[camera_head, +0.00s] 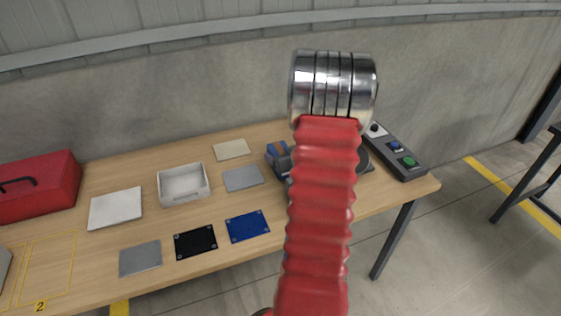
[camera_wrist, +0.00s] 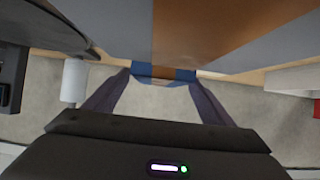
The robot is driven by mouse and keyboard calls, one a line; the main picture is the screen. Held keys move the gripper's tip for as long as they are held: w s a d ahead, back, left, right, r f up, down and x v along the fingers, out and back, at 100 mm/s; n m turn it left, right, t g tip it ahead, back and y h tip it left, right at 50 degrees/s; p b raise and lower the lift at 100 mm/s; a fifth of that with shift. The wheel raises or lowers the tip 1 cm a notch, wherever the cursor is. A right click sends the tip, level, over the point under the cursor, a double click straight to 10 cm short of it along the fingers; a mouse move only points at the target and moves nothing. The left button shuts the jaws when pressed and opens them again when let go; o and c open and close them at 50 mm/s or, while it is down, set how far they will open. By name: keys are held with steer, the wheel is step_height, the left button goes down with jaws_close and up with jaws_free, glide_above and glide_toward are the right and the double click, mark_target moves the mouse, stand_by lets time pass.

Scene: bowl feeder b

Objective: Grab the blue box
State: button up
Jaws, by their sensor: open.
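The blue box (camera_head: 273,161) is a blue-grey block with an orange-brown stripe, on the table just left of my red-sleeved arm, which hides part of it in the head view. In the wrist view the box (camera_wrist: 115,20) fills the upper middle, very close, with its brown stripe down the centre. My gripper (camera_wrist: 163,82) is open, its two dark fingers reaching up to the lower end of the box. The fingertips lie near the two sides of that end; I cannot tell whether they touch. In the head view my gripper is hidden behind the arm.
The wooden table (camera_head: 110,172) also bears a white tray (camera_head: 184,196), a red toolbox (camera_head: 38,186) and several flat plates, one blue (camera_head: 247,226). A dark control box (camera_head: 396,153) with buttons and a dark round device (camera_head: 363,163) stand at the right.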

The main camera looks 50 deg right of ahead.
steer(key=shift+c, duration=0.6)
steer(key=shift+w, duration=0.1)
steer(key=c, duration=1.5)
